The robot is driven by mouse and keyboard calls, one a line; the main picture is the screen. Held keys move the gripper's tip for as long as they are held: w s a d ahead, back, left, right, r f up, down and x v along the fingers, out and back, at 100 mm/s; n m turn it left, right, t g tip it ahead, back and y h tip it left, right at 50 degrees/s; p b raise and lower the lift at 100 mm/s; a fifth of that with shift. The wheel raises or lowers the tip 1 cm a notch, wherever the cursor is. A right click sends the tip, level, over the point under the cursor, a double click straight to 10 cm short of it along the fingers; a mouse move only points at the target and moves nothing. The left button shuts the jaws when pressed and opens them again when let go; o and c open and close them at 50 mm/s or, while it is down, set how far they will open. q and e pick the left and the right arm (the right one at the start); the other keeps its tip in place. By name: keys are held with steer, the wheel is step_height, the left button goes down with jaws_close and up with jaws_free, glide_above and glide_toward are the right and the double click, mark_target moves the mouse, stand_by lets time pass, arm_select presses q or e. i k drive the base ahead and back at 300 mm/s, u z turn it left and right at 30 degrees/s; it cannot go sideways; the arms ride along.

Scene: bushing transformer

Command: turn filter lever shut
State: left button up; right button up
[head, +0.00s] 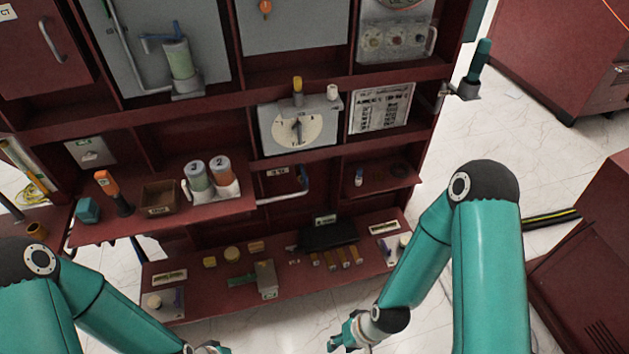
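A pale green cylinder (179,60) stands in a grey holder on the upper left panel. My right gripper (345,338) is low in the middle of the head view, far below the cylinder and touching nothing visible. My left gripper (207,349) is mostly cut off by the bottom edge, also far from the lever. Neither gripper's opening shows clearly.
A dial box (300,128) is in the middle of the dark red rack. Two numbered jars (210,178) and an orange-topped tool (108,190) stand on the left shelf. The lower shelf (200,292) holds several small parts. A teal handle (480,60) juts out at the right.

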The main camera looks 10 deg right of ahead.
mark_target(303, 171)
steer(key=u, duration=0.1)
steer(key=i, duration=0.9)
steer(key=z, duration=0.05)
